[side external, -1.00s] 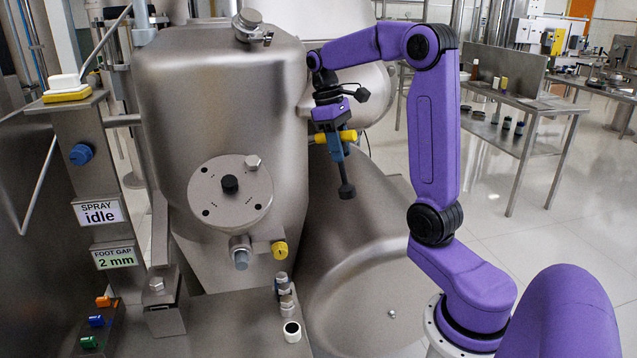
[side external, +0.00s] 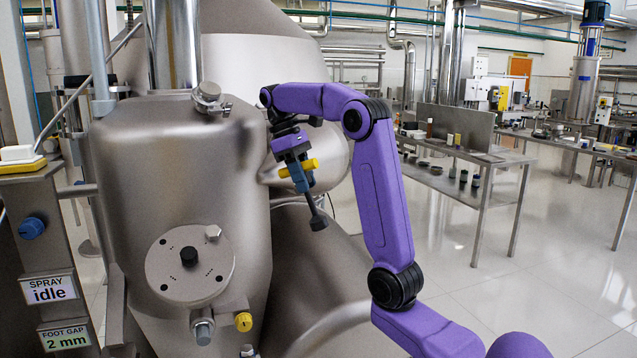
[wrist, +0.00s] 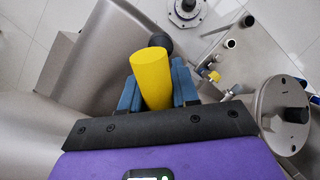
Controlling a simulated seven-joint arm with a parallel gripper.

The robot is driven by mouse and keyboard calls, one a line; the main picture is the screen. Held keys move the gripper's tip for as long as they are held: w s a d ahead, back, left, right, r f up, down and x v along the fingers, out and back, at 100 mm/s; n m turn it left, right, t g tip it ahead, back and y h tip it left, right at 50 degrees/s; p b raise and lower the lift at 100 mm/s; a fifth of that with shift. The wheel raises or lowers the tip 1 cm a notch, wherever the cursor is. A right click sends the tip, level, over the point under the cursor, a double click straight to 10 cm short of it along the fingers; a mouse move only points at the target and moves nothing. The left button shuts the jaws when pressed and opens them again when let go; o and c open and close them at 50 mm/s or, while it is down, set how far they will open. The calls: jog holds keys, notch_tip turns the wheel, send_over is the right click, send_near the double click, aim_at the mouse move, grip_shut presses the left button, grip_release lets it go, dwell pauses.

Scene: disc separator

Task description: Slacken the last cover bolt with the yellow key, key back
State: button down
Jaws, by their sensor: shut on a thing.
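The round steel cover (side external: 168,282) sits on the front of the tank, with a black knob (side external: 189,256) at its centre. One bolt (side external: 213,233) stands out at its upper right; small dark holes show elsewhere. My gripper (side external: 299,177) is shut on the yellow key (side external: 312,164), above and right of the cover and clear of it. The key's dark shaft and socket end (side external: 318,222) point down and slightly right. In the wrist view the yellow handle (wrist: 151,80) is between the blue fingers, and the cover (wrist: 271,103) is at the right.
A yellow cap (side external: 243,321) and a steel fitting (side external: 203,332) stick out below the cover. A post at the left carries signs reading "SPRAY idle" (side external: 50,289) and "FOOT GAP 2 mm" (side external: 66,339). The rounded grey housing (side external: 315,285) lies below the key.

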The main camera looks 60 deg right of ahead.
jog(key=w+a+r+n+t+h, duration=0.1)
jog(key=a+r+n+t, duration=0.2)
jog(key=a+n, duration=0.5)
jog(key=w+a+r+n+t+h, duration=0.1)
jog(key=w+a+r+n+t, duration=0.1)
jog(key=a+n, duration=0.7)
jog(key=w+a+r+n+t+h, duration=0.2)
jog(key=a+r+n+t, duration=0.1)
jog(key=a+n, duration=0.5)
jog(key=shift+a+r+n+t, duration=0.3)
jog(key=shift+r+n, duration=0.2)
jog(key=shift+n, duration=0.2)
jog(key=shift+d, duration=0.1)
jog(key=shift+x, duration=2.25)
jog(key=m, duration=1)
jog(key=shift+s, duration=0.25)
